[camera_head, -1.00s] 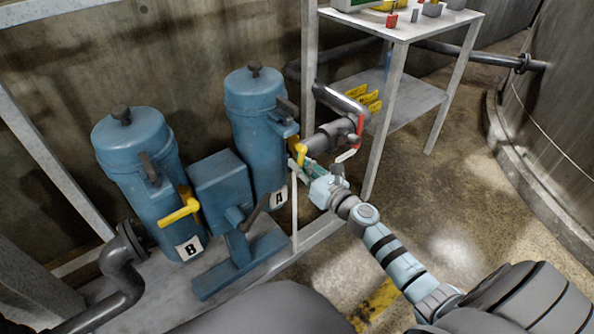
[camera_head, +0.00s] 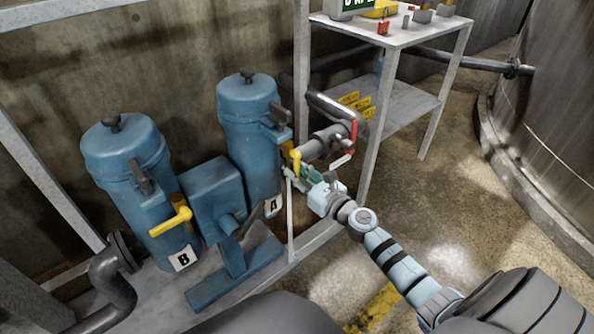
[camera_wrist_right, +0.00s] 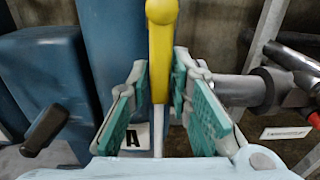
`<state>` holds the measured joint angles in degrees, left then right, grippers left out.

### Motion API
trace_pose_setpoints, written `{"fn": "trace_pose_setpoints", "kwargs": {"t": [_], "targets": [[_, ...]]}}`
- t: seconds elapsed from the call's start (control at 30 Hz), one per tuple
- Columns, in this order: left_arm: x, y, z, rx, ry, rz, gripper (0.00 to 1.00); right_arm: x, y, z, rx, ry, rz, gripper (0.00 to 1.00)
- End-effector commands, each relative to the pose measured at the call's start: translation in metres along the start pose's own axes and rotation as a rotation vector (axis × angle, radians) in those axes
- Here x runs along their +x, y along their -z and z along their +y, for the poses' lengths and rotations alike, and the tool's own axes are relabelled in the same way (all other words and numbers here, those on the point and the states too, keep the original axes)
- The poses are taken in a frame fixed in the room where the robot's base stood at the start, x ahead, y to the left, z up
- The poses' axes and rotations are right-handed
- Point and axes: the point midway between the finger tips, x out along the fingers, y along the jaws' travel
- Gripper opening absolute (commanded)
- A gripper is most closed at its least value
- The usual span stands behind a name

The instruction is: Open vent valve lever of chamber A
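Chamber A (camera_head: 250,115) is the right blue cylinder, with an "A" label (camera_head: 273,205). Its yellow vent valve lever (camera_head: 296,160) is on its right side, and it shows in the right wrist view (camera_wrist_right: 161,50) with a rounded knob on top and its handle pointing down. My right gripper (camera_head: 300,174) is at this lever. In the right wrist view, its green-padded fingers (camera_wrist_right: 163,100) are apart, one on each side of the handle, with visible gaps. Chamber B (camera_head: 130,165) stands at left with its own yellow lever (camera_head: 172,220) pointing sideways. My left gripper is out of view.
A grey pipe with a red-handled valve (camera_head: 352,135) is just right of the lever. A thin pale post (camera_head: 291,215) stands beside my gripper. A metal shelf table (camera_head: 400,105) is behind. A blue box (camera_head: 217,190) sits between the chambers.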

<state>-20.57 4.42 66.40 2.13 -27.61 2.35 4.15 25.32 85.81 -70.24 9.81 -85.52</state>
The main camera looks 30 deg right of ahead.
Motion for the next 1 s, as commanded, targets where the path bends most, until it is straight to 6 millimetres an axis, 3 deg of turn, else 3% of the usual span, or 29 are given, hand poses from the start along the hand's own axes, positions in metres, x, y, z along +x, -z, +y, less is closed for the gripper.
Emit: {"fn": "trace_pose_setpoints", "kwargs": {"t": [0.07, 0.57, 1.0], "targets": [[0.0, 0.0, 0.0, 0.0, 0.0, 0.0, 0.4, 0.001, -0.002, 0.0, 0.0, 0.0, -0.004, 0.34], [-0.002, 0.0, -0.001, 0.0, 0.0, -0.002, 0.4, 0.002, -0.005, 0.001, 0.019, 0.001, -0.009, 0.34], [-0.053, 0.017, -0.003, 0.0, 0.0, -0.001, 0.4, 0.002, -0.024, 0.034, 0.71, -0.004, -0.009, 0.34]]}}
